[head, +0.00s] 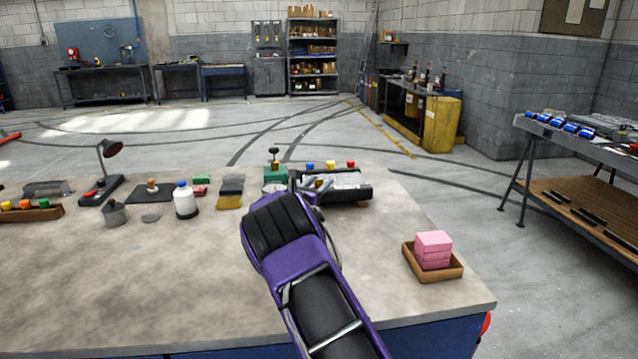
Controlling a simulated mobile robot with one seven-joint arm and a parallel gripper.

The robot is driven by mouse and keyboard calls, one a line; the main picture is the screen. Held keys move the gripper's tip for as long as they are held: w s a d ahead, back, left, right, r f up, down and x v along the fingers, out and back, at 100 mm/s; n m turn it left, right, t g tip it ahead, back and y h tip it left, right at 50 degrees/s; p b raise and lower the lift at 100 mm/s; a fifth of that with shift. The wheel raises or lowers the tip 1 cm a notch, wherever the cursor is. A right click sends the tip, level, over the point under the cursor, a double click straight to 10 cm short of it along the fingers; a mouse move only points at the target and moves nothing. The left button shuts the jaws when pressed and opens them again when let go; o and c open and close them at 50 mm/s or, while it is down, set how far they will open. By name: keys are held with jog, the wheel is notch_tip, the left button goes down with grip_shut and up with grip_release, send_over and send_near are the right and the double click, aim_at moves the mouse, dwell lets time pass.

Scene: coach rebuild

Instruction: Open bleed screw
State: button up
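My purple and black arm reaches over the workbench (215,285) toward its far edge. My gripper (318,184) is at the left end of a dark block with a grey, rough-looking top (350,181). The arm's wrist hides most of the gripper, so I cannot tell whether its fingers are apart or closed, or whether they touch anything. I cannot make out a bleed screw; it may be too small or hidden behind the wrist. A green box with a black knob on top (275,172) stands just left of the gripper.
Blue, yellow and red caps (330,164) line the block's far side. A white bottle (186,201), a grey pot (114,214) and a lamp (110,150) stand left. A wooden tray (455,272) with pink blocks (433,244) sits right. The bench's front left is clear.

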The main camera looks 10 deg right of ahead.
grip_shut()
